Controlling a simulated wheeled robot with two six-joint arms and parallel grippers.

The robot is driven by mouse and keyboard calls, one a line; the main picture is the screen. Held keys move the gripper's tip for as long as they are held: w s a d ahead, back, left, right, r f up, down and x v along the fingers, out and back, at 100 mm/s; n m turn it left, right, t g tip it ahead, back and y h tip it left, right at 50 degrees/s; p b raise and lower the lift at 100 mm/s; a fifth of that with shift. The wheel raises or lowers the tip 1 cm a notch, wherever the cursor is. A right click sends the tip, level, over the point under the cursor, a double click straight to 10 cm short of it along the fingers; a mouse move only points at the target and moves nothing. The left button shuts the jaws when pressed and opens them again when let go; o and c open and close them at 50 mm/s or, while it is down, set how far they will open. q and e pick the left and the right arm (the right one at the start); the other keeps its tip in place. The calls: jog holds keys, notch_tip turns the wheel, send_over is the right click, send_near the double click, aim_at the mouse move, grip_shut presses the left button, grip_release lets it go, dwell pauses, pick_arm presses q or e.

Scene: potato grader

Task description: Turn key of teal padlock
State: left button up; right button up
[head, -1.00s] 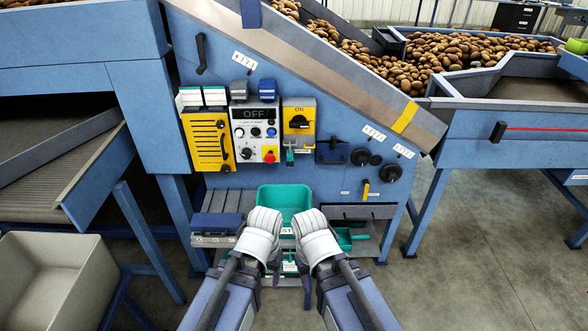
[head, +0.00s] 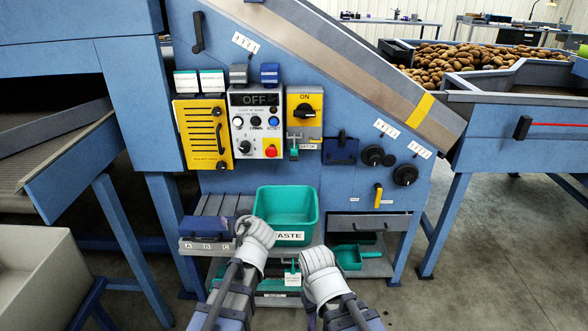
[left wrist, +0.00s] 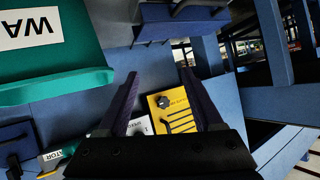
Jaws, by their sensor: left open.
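The teal padlock (head: 294,150) hangs below the yellow ON switch on the blue panel, with a white tag beside it. In the left wrist view, a teal piece with a tag ending in "ATOR" (left wrist: 56,155) shows partly at the lower left, upside down. My left gripper (head: 241,226) is in front of the waste bin's left side, below and left of the padlock and apart from it. Its two dark fingers (left wrist: 158,73) are spread and empty in the left wrist view. My right gripper (head: 305,262) is lower right, and its fingers are mostly hidden by its own wrist.
A teal waste bin (head: 288,206) stands below the padlock. A yellow slotted panel (head: 206,134) and an OFF control box (head: 257,130) are to the padlock's left. A blue tray labelled A, B, C (head: 208,245) is beside my left gripper. Black knobs (head: 405,175) are at the right.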

pick_arm(q)
jog(key=w+d+r+m+t+h, duration=0.1)
jog(key=w+d+r+t, duration=0.4)
jog(key=d+r, duration=0.2)
jog(key=m+t+h, duration=0.3)
jog(key=h, duration=0.2)
send_near(294, 160)
jog(key=shift+w+r, duration=0.2)
jog(key=shift+w, duration=4.1)
jog(key=shift+c, duration=0.2)
grip_shut()
